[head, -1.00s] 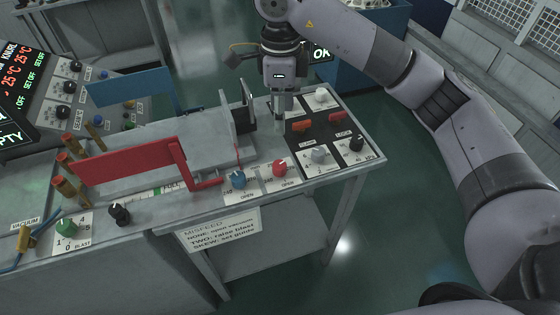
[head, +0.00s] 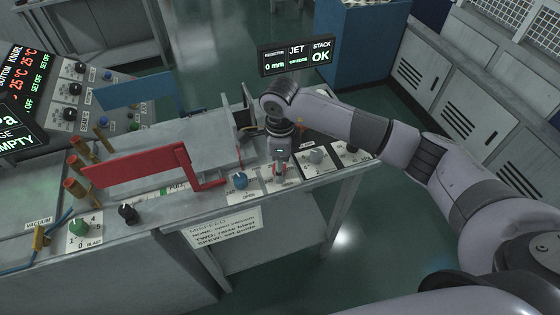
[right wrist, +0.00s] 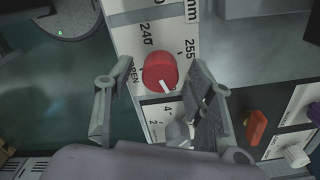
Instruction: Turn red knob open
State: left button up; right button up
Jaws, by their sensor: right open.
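The red knob (right wrist: 160,72) sits on a white scale plate with numbers 240 and 255 and the word OPEN, seen in the right wrist view. Its white pointer mark faces the lower right there. My right gripper (right wrist: 160,100) is open, with one finger on each side of the knob's near side; contact cannot be told. My left gripper is not in view.
A red bent guard (head: 135,166) lies further left. A display (head: 297,57) reads OK behind.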

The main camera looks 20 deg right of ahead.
jog(key=c, duration=1.2)
jog(key=shift+o, duration=0.2)
jog(key=m+b, duration=0.3)
jog(key=shift+f, duration=0.2)
jog(key=m+b, duration=0.3)
jog(key=m, duration=0.2)
jog(key=shift+m, duration=0.4)
jog(key=m+b, duration=0.3)
jog(key=m, duration=0.2)
jog(key=shift+a+r, duration=0.1)
jog(key=m+b, duration=0.1)
jog(key=m, duration=0.3)
jog(key=shift+r+m, duration=0.1)
jog(key=shift+m, duration=0.2)
